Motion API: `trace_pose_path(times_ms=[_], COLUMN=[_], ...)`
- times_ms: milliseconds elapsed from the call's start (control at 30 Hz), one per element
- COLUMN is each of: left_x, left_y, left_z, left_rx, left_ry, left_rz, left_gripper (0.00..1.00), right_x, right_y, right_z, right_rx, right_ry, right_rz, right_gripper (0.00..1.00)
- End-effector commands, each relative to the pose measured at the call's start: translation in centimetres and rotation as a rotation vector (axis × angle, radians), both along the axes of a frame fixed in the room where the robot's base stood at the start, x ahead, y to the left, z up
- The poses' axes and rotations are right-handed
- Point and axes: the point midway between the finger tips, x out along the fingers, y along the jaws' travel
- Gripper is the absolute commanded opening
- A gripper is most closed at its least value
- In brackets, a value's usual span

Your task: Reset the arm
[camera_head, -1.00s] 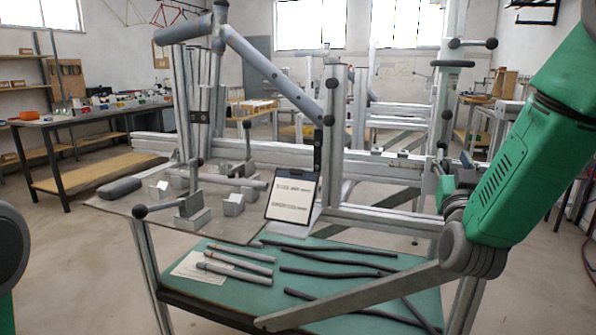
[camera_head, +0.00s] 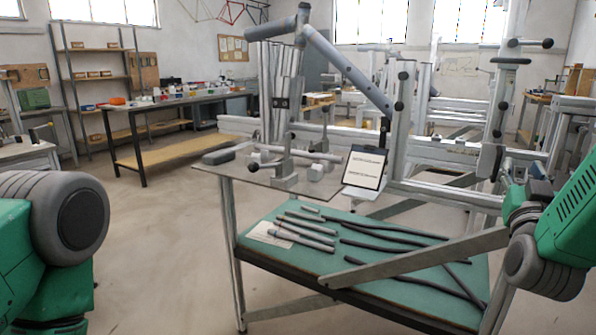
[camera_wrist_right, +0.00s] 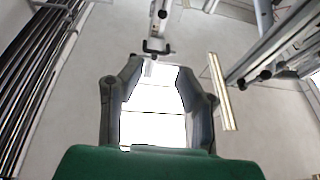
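My right arm comes in at the right edge of the head view, green with grey joints. Its gripper (camera_head: 538,180) is small there and partly hidden by the arm. In the right wrist view the two dark fingers of this gripper (camera_wrist_right: 160,72) stand apart, with nothing held between them. At the left of the head view a green and grey part of my left arm shows; the left gripper is out of the picture.
Grey tubes lie on the green lower shelf (camera_head: 385,268). A workbench (camera_head: 165,105) stands behind at the left. Open floor (camera_head: 165,225) lies left of the jig.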

Motion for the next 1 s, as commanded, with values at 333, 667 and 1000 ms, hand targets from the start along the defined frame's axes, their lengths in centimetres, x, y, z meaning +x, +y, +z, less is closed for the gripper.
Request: trace_pose_path(times_ms=[333, 667, 1000], left_x=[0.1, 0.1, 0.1], left_y=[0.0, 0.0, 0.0], left_z=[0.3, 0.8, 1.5], left_rx=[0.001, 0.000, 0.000], left_ry=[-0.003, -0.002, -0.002], left_rz=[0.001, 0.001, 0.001], left_gripper=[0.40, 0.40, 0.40], right_x=[0.1, -3.6, -20.7], right_y=[2.4, 6.2, 11.8], right_z=[-7.8, -21.9, -40.1], right_rx=[0.043, 0.135, 0.299], right_ry=[0.225, 0.642, 1.369], right_rz=[0.087, 0.208, 0.335], right_gripper=[0.30, 0.30, 0.30])
